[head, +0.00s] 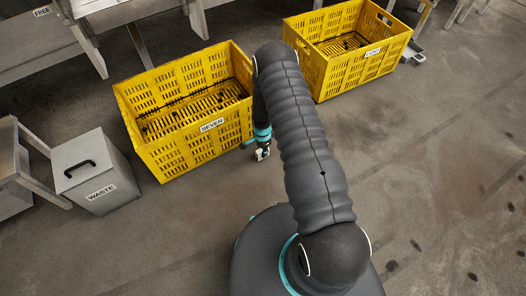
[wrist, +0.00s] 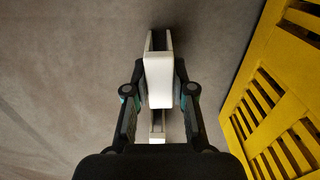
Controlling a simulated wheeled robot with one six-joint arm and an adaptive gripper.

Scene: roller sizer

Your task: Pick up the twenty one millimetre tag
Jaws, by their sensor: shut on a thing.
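In the wrist view my gripper (wrist: 159,88) is shut on a white tag (wrist: 158,82), with one finger on each side of it. The tag is a pale block-like piece with a dark slot at its far end. Another pale part of it shows lower down between the fingers. No number can be read on it. In the head view my gripper (head: 262,152) hangs low beside the front right corner of the yellow crate labelled SEVEN (head: 190,145), and a small white bit of the tag shows at its tip. I cannot tell whether the tag touches the floor.
A second yellow crate (head: 375,68) with a partly readable label stands at the back right. A grey lidded bin labelled WASTE (head: 100,190) stands at left. A grey chute labelled FREE (head: 45,45) is at the back left. The floor at right is open, with dark spots.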

